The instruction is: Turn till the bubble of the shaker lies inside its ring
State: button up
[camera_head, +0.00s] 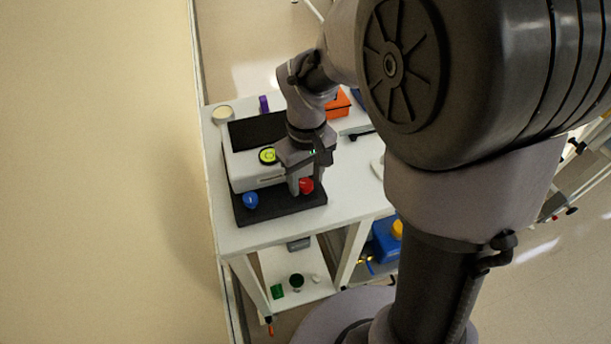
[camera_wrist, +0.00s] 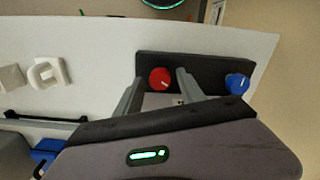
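The shaker (camera_head: 238,165) is a white box with a dark top panel, standing on a white table. Its yellow-green round bubble level (camera_head: 268,156) faces up near the front edge; the bubble's place in the ring is too small to tell. A black strip (camera_head: 280,208) at its front carries a blue knob (camera_head: 250,200) and a red knob (camera_head: 306,185). My gripper (camera_wrist: 160,76) points down over the red knob, its fingers apart on either side. In the wrist view the red knob (camera_wrist: 161,80) shows between the fingertips with visible gaps; the blue knob (camera_wrist: 237,83) is right of them.
An orange-red box (camera_head: 338,104) stands behind my wrist, and a purple item (camera_head: 264,104) and a round pale-topped item (camera_head: 222,114) are at the back. White pieces (camera_wrist: 45,73) lie on the table. A wall runs along the left.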

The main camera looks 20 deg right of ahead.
grip_shut()
jog(key=shift+m, duration=0.4)
jog(key=shift+m, duration=2.6)
jog(key=shift+o, duration=1.1)
grip_release()
